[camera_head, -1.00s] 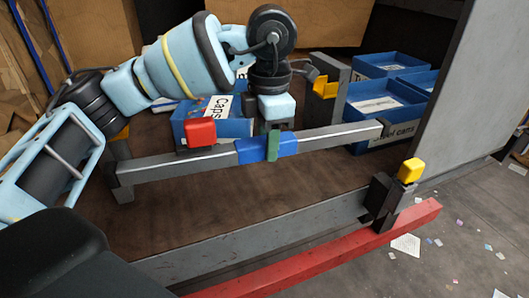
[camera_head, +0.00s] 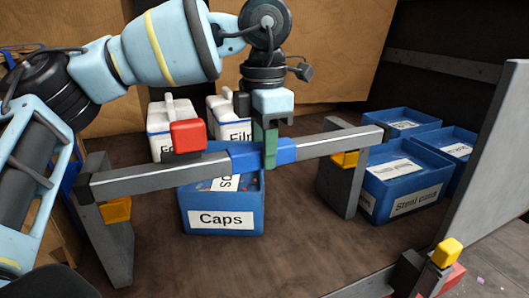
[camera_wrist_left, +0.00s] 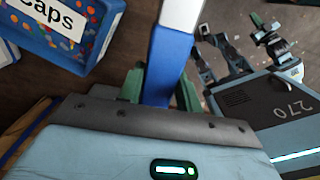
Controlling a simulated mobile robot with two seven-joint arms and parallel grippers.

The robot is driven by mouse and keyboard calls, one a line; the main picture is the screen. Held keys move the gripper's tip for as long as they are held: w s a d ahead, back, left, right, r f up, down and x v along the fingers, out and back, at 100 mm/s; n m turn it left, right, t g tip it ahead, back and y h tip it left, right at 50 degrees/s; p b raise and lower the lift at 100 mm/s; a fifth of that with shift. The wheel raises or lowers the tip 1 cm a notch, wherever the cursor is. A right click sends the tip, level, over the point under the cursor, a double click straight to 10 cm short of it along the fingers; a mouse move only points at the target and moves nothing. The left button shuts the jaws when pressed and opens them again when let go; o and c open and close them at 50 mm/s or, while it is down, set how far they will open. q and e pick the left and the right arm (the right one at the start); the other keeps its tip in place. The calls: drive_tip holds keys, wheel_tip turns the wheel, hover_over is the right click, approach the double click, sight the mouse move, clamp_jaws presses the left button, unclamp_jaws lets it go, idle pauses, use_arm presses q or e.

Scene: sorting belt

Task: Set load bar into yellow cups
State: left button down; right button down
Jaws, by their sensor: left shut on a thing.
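The grey load bar (camera_head: 125,177) has a blue middle sleeve and a red block (camera_head: 187,135) on its left half. My left gripper (camera_head: 269,150) is shut on the blue sleeve, its green fingers on either side. In the left wrist view, the sleeve (camera_wrist_left: 168,65) sits between the fingers. The yellow cups are on two grey posts: the left cup (camera_head: 117,209) and the right cup (camera_head: 346,159). In the head view the bar's ends overlap the post tops. I cannot tell whether they rest in the cups. Green-tipped parts, perhaps my right gripper (camera_wrist_left: 267,23), show small in the wrist view.
A blue Caps bin (camera_head: 222,219) is below and behind the bar. White containers (camera_head: 165,122) stand behind it. Several blue bins, one labelled Steel cans (camera_head: 405,205), stand right of the right post. A yellow-topped fixture (camera_head: 447,252) and grey panel (camera_head: 495,150) are at right.

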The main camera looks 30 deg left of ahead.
use_arm(q)
drive_tip(key=shift+r, duration=0.15)
drive_tip(key=shift+w+a, duration=3.1)
drive_tip(key=shift+a, duration=0.55)
drive_tip(key=shift+w+a+f, duration=0.1)
drive_tip(key=shift+f, duration=2.35)
drive_tip(key=shift+f, duration=2.3)
drive_tip(key=c, duration=0.9)
unclamp_jaws()
drive_tip(key=shift+r+b, duration=0.3)
drive_tip(key=shift+r, duration=3.5)
